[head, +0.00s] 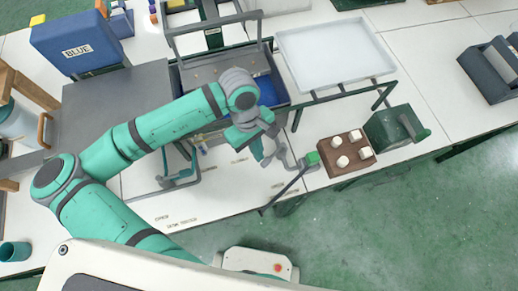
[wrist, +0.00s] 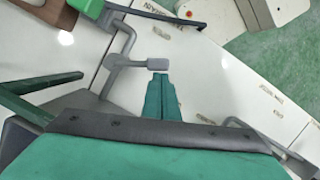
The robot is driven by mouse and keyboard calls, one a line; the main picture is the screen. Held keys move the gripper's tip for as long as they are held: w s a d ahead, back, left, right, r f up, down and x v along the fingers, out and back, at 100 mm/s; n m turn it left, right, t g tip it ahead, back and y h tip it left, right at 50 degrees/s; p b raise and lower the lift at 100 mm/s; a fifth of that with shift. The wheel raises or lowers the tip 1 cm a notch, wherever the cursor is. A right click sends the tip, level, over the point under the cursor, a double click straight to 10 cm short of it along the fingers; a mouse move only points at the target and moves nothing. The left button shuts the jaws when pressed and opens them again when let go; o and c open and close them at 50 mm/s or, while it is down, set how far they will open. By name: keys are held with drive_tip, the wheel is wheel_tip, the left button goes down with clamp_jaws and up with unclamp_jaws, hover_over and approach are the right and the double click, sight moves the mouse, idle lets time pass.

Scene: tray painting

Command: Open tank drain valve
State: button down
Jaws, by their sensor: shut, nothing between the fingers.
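My gripper (head: 266,158) is over the white bench top in front of the tank; its teal fingers (wrist: 161,86) are together and empty in the wrist view. A grey bent rod with a stubby bar-shaped end (wrist: 150,63) lies just beyond the fingertips; I cannot tell whether they touch. It also shows in the head view (head: 282,151), right of my gripper. A green block (head: 312,158) beside it has a long dark bar (head: 288,188) reaching down-left past the bench edge. The bar (wrist: 165,17) also shows near a partly cut-off "DRAIN" label. The tank (head: 283,88) holds blue liquid, partly hidden by my arm.
A brown block (head: 360,163) with several white knobs stands right of the green block. A dark green box (head: 388,128) is beyond it. A white tray (head: 335,50) rests on a rack at the back. Green floor (head: 430,220) is open at right.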

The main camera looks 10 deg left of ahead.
drive_tip(key=shift+r, duration=0.1)
idle(0.4)
drive_tip(key=v, duration=0.9)
drive_tip(key=shift+r, duration=0.4)
drive_tip(key=shift+a, duration=0.15)
